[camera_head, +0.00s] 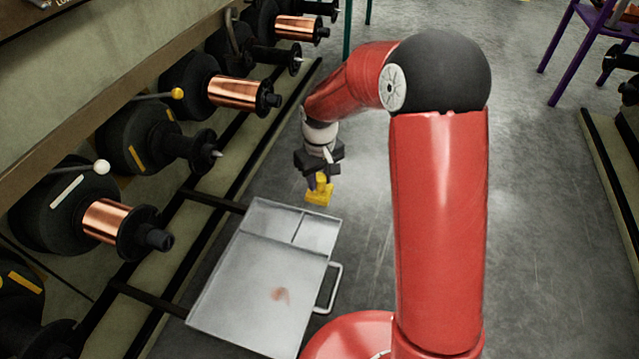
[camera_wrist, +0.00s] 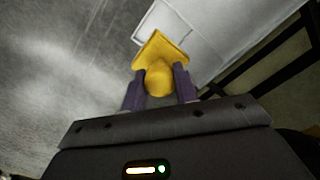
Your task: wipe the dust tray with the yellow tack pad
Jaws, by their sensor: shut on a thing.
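The yellow tack pad (camera_head: 319,195) is held in my gripper (camera_head: 321,180), beside the upper right corner of the dust tray in the head view. In the wrist view the pad (camera_wrist: 160,52) sits between the two fingers of my gripper (camera_wrist: 158,82), which are shut on its rounded grip. The dust tray (camera_head: 235,285) is pale metal, with small compartments at its far end, a large flat area and a handle on its right side. A reddish-brown smudge (camera_head: 281,294) lies on the large area. The tray's edge (camera_wrist: 205,25) also shows in the wrist view.
Spool holders with copper wire (camera_head: 238,93) line the left wall, with rods and knobs sticking out. Dark rails (camera_head: 215,200) run along the floor beside the tray. Purple-legged furniture (camera_head: 560,40) stands at the upper right. The grey floor (camera_head: 520,150) in the aisle is clear.

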